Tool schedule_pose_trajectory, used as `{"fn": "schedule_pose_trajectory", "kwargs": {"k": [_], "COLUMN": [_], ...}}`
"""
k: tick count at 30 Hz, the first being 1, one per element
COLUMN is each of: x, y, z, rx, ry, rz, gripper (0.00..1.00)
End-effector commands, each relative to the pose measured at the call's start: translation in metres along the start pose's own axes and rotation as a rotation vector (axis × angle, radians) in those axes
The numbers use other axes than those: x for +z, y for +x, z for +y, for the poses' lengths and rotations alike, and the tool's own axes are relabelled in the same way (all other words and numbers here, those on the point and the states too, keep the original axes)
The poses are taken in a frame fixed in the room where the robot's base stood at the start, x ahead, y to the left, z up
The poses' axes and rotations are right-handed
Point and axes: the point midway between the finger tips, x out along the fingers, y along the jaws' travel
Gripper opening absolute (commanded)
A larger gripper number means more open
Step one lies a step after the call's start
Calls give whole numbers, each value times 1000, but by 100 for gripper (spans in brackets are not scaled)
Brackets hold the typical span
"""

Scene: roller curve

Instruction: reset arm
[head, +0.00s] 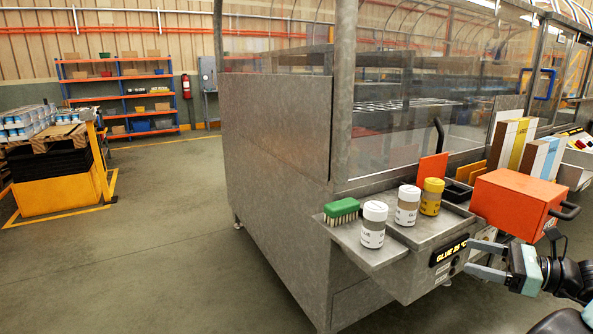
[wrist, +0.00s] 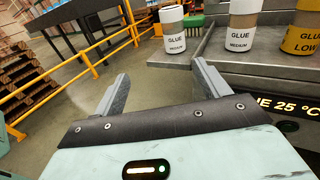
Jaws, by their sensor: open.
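My gripper (head: 487,259) is at the lower right of the head view, in front of the metal machine and below the orange box. In the wrist view my gripper (wrist: 162,85) has its two grey fingers spread wide with nothing between them. A white-lidded glue jar (head: 374,224) stands at the shelf's front left corner; it also shows in the wrist view (wrist: 173,30). A second white-lidded glue jar (head: 407,206) and a yellow-lidded jar (head: 431,197) stand behind it to the right. The fingers are apart from all the jars.
A green brush (head: 341,211) lies on the metal shelf (head: 371,256) beside the jars. An orange box (head: 513,206) with a black handle sits right of them. Upright cartons stand behind it. Open floor (head: 165,240) lies left of the machine.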

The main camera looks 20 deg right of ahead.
Motion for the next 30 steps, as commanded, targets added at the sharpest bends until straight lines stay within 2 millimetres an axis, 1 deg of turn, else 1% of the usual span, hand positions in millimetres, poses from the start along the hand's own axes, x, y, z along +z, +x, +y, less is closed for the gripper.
{"fn": "schedule_pose_trajectory", "kwargs": {"k": [5,8,11,14,17,18,20,21,23,24,26,27,30], "x": [4,6,8,11,14,16,17,18,20,20,22,23,25], "y": [25,42,61,83,108,118,132,140,150,156,163,166,173], "z": [13,24,38,57,84,96,118,132,152,166,186,198,229], "rx": [105,185,280,397,551,624,739,815,927,1000,1107,1177,1347], "ry": [-36,-65,-105,-157,-235,-276,-344,-391,-468,-521,-605,-662,-816], "rz": [42,73,109,150,200,223,256,275,301,317,335,344,358], "gripper": [75,75,75,75,75,75,75,75,75,75,75,75,75]}}
